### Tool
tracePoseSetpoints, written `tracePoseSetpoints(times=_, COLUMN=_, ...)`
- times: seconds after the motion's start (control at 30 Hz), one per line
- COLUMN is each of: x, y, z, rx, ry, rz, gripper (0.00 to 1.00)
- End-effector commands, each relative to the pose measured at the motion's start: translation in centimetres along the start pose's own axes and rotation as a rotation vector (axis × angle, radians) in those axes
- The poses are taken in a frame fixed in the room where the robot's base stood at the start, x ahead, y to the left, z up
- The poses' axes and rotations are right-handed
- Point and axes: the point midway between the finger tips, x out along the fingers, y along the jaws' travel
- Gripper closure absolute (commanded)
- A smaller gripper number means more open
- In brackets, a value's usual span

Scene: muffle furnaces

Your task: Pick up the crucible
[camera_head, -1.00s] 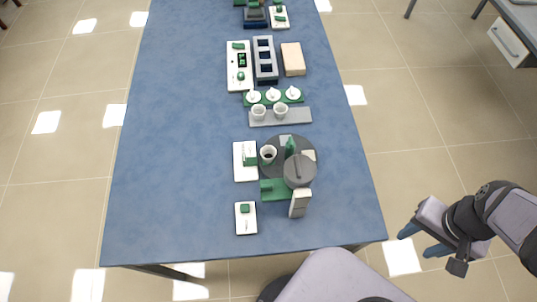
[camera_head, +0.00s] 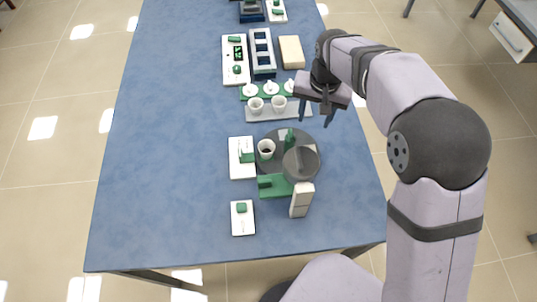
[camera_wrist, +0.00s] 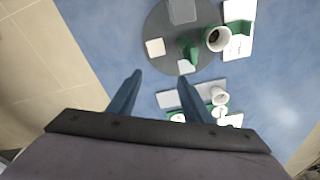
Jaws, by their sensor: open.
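Two white crucibles, one on the left (camera_head: 256,105) and one on the right (camera_head: 279,104), stand upright on a grey tray (camera_head: 298,113). A third white cup (camera_head: 266,149) with dark contents stands at the left of a round grey disc (camera_head: 307,136). In the wrist view this cup (camera_wrist: 217,38) is at upper right, and a crucible (camera_wrist: 220,97) shows on the tray (camera_wrist: 170,99). My gripper (camera_head: 315,112) is open and empty, above the table's right side near the tray's right end. In the wrist view its blue fingers (camera_wrist: 161,80) are spread apart, touching nothing.
White lids (camera_head: 271,87) sit on a green rack (camera_head: 259,97) behind the crucibles. The table's left side (camera_head: 160,130) is clear.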

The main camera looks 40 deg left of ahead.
Motion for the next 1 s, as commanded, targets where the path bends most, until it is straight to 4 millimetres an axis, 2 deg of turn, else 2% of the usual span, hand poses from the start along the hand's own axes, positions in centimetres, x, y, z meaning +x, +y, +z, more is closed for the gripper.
tracePoseSetpoints(times=0.03, x=1.5, y=-3.4, z=0.1, rx=-0.033, ry=0.005, rz=-0.009, gripper=0.55)
tracePoseSetpoints(times=0.1, x=2.4, y=-6.7, z=0.3, rx=-0.056, ry=0.012, rz=-0.02, gripper=0.55)
tracePoseSetpoints(times=0.23, x=3.5, y=-11.4, z=1.0, rx=-0.088, ry=0.022, rz=-0.036, gripper=0.55)
tracePoseSetpoints(times=0.3, x=2.4, y=-11.7, z=2.5, rx=-0.144, ry=-0.028, rz=-0.017, gripper=0.55)
tracePoseSetpoints(times=0.4, x=2.3, y=-11.8, z=4.5, rx=-0.216, ry=-0.09, rz=0.002, gripper=0.55)
tracePoseSetpoints(times=0.5, x=2.4, y=-11.8, z=5.7, rx=-0.256, ry=-0.124, rz=0.013, gripper=0.55)
tracePoseSetpoints(times=0.67, x=2.6, y=-11.8, z=6.1, rx=-0.271, ry=-0.137, rz=0.016, gripper=0.55)
tracePoseSetpoints(times=1.0, x=4.6, y=-11.7, z=6.3, rx=-0.269, ry=-0.135, rz=0.015, gripper=0.55)
